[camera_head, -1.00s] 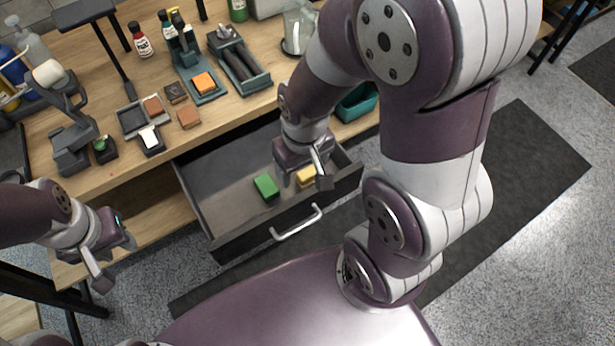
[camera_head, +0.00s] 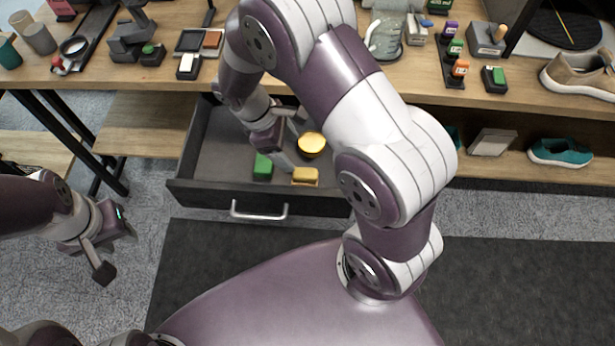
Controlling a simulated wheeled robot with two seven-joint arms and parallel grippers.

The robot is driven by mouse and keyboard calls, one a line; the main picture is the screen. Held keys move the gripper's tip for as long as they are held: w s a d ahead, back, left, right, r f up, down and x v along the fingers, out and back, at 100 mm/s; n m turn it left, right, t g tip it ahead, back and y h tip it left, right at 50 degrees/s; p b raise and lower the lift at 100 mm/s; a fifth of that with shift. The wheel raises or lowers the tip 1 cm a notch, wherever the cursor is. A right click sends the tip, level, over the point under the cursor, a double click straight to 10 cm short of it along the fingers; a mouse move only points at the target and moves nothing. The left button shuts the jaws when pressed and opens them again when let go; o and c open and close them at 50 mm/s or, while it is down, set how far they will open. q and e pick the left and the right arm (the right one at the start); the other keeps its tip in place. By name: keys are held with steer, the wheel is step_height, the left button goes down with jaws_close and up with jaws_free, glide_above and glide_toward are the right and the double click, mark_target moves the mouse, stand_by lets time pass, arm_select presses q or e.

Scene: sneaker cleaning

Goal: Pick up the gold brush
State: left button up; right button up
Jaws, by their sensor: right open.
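A gold-yellow block (camera_head: 305,175) with a paler lower part, which looks like the gold brush, lies in the open drawer (camera_head: 215,150) near its front wall. A green block (camera_head: 262,167) lies to its left, apart from it. A round gold object (camera_head: 311,143) sits behind the gold block. My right gripper (camera_head: 288,140) is open over the drawer, its fingers just behind and above the two blocks. It holds nothing that I can see; my arm covers the drawer's right end. My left gripper (camera_head: 114,250) is open and empty, over the floor left of the drawer.
The wooden tabletop (camera_head: 165,75) above the drawer carries bottles, small trays and a tan shoe (camera_head: 580,75). A teal shoe (camera_head: 560,152) stands on the lower shelf at right. The drawer's handle (camera_head: 259,212) faces me. The drawer floor's left part is clear.

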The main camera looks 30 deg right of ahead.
mark_target(304, 173)
steer(key=x, duration=0.4)
steer(key=b+x, duration=0.1)
steer(key=x, duration=0.7)
steer(key=shift+s+a+f+b, duration=0.1)
steer(key=shift+s+f+b, duration=0.25)
steer(key=shift+f+b, duration=0.05)
steer(key=c, duration=1.1)
steer(key=shift+c, duration=0.3)
steer(key=shift+r, duration=0.1)
step_height(304, 173, up, 10)
steer(key=shift+p, duration=0.95)
steer(key=o, duration=0.4)
steer(key=shift+c, duration=0.9)
